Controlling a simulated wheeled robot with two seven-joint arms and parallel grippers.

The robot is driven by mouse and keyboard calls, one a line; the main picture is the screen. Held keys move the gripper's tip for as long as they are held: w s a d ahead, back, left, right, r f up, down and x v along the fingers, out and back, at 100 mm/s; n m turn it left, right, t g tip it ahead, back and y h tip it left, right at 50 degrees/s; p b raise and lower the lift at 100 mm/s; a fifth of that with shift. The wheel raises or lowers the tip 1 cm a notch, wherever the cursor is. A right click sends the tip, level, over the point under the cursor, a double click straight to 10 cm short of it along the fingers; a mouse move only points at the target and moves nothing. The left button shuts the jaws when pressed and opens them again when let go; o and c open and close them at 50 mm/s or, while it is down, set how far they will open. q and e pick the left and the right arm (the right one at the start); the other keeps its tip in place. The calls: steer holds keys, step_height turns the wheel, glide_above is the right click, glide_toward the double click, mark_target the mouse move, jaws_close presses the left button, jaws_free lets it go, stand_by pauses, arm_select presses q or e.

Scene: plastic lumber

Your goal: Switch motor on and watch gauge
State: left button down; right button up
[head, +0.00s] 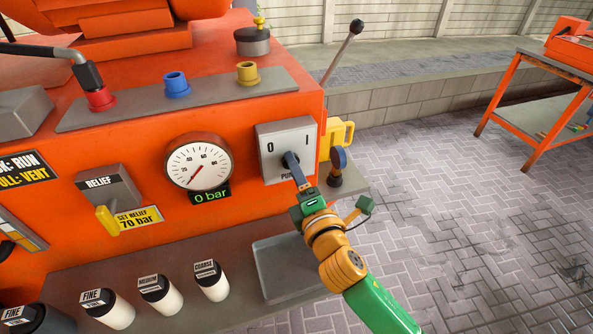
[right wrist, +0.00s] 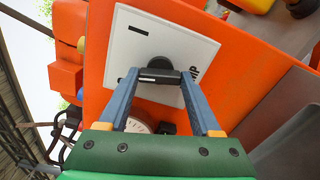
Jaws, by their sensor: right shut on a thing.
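The pump switch is a dark rotary knob on a light grey plate (head: 277,138) marked 0 and I, on the front of the orange machine (head: 130,140). My right gripper (head: 291,160) is at the knob with its fingers closed on it. In the right wrist view the two blue fingers of my right gripper (right wrist: 160,88) reach the dark knob (right wrist: 161,70) at the middle of the plate. The round white gauge (head: 198,164) is left of the switch. Its red needle points to the lower left, and the display below reads 0 bar. My left gripper is not in view.
A relief lever with a yellow handle (head: 108,219) is left of the gauge. Several white filter cylinders (head: 213,285) and a grey tray (head: 284,262) are below. A long lever (head: 343,52) rises behind the switch. An orange table (head: 540,100) stands right. The paved floor is mostly clear.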

steer(key=shift+r+m+p, duration=0.1)
steer(key=shift+m+p, duration=0.7)
steer(key=shift+m, duration=4.1)
steer(key=o, duration=1.4)
steer(key=b+v, duration=0.1)
steer(key=v, duration=0.6)
steer(key=shift+a, duration=0.1)
